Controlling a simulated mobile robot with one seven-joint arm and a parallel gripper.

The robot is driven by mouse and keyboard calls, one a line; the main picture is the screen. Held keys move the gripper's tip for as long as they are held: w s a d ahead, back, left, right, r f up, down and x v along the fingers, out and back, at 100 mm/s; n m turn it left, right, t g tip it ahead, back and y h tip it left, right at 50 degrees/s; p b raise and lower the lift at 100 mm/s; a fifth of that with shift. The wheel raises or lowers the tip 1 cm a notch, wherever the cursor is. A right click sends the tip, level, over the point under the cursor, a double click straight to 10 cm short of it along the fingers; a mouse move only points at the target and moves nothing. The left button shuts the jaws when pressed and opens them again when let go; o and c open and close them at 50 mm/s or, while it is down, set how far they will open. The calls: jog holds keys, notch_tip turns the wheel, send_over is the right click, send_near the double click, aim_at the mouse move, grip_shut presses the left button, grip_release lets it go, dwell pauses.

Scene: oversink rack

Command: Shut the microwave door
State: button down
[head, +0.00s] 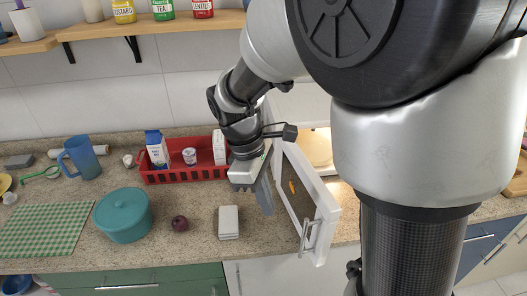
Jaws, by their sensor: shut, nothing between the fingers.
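The white microwave (295,100) stands against the back wall, largely hidden behind my arm. Its lit inside (318,148) shows through the opening. My gripper (242,188) points down just left of the door, over the counter. It is shut and empty. Whether it touches the door's outer face cannot be told.
A red basket (186,174) with cartons and a can is behind and left of my gripper. A teal pot (123,215), a dark red fruit (180,223) and a white box (228,222) stand on the counter (195,245). A shelf (165,24) hangs above.

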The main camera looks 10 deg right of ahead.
jog(key=s+d+f, duration=0.2)
jog(key=d+f, duration=0.4)
jog(key=f, duration=0.3)
jog(key=shift+s+f, duration=0.25)
jog(key=shift+f, duration=0.1)
jog(key=shift+d, duration=0.1)
